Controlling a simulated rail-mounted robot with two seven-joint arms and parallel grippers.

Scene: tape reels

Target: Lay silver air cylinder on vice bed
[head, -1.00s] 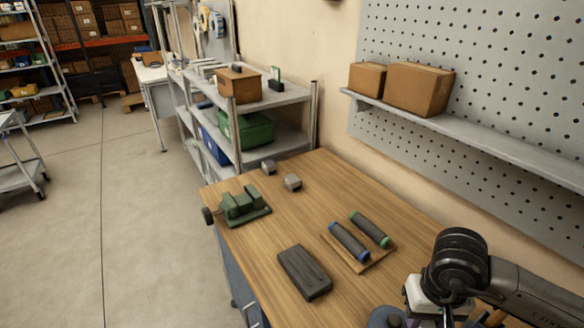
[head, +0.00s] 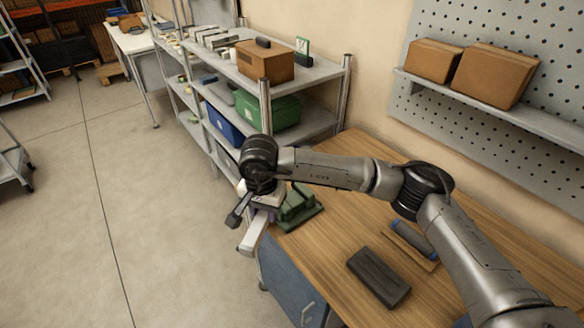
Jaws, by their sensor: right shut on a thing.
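The green vice (head: 299,210) stands at the table's near left corner, its left side hidden behind my right gripper. My right gripper (head: 262,204) is beside the vice on its left, in front of it from this camera. It is shut on a pale silver bar (head: 254,234), which looks like the silver air cylinder. The bar slants down and to the left, past the table edge in the picture. I cannot tell its height over the vice bed, and it looks apart from it. My left gripper is not in view.
A dark grey block (head: 378,277) lies on the wooden table (head: 335,262). A blue-ended roll (head: 414,238) lies on a brown board, partly hidden by my right arm. Metal shelves (head: 325,70) with a green bin (head: 270,108) stand behind the vice.

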